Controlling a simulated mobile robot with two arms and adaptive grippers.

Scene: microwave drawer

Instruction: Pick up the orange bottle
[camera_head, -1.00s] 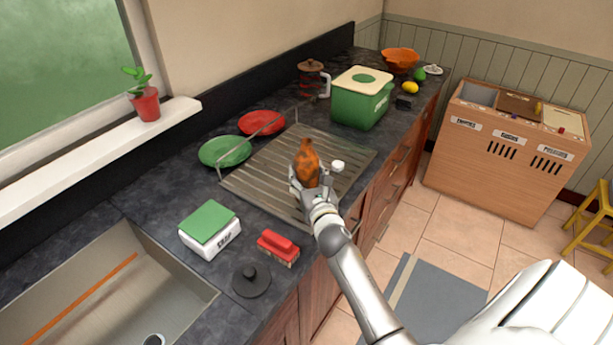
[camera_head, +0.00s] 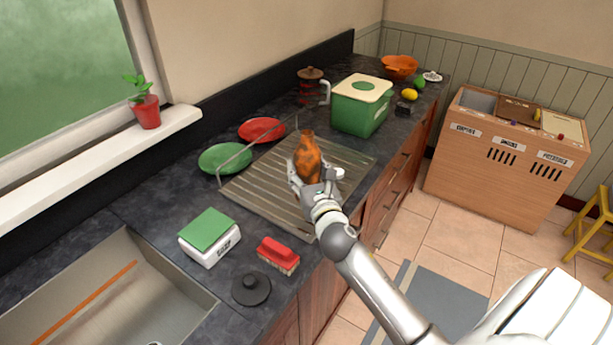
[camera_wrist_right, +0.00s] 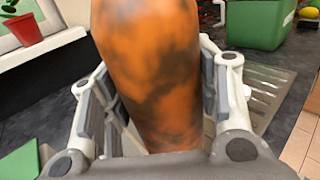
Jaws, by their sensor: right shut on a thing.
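The orange bottle (camera_head: 308,158) has dark mottled patches and a narrow neck. It stands roughly upright above the metal drying rack (camera_head: 262,182) in the head view; I cannot tell how far its base is from the rack. My right gripper (camera_head: 316,184) is shut on the bottle, with a finger on each side. In the right wrist view the bottle (camera_wrist_right: 150,70) fills the space between the pads of the right gripper (camera_wrist_right: 160,110), and its top is cut off. My left gripper is not in view.
A green plate (camera_head: 224,158) and a red plate (camera_head: 262,130) stand behind the rack. A green bin with a cream lid (camera_head: 360,112) is to the right. A soap box (camera_head: 209,240), red brush (camera_head: 278,255) and black stopper (camera_head: 251,288) lie nearer the sink (camera_head: 190,285).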

